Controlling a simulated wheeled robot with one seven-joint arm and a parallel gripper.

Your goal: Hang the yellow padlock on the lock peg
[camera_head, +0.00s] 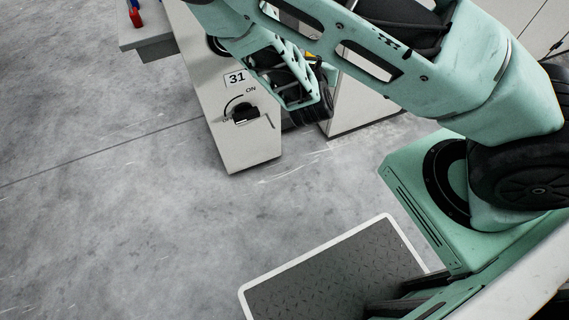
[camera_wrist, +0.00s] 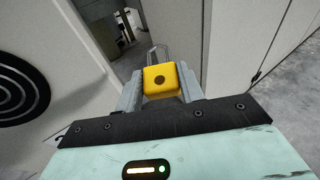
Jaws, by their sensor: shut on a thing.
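The yellow padlock (camera_wrist: 161,81) is between the two grey fingers of my gripper (camera_wrist: 160,88) in the wrist view. My gripper is shut on its body. Its grey shackle points away from the gripper, and a dark round spot shows on the near face. In the head view my arm hides most of the gripper, and only a small yellow patch shows beside the arm. I cannot make out the lock peg in either view.
A pale machine cabinet (camera_head: 262,150) marked 31 has a black rotary switch (camera_head: 245,113) at ON. A grey ledge (camera_head: 148,38) at upper left bears small red and blue items (camera_head: 134,14). A dark-topped, white-rimmed platform (camera_head: 340,275) is at the bottom. Left floor is clear.

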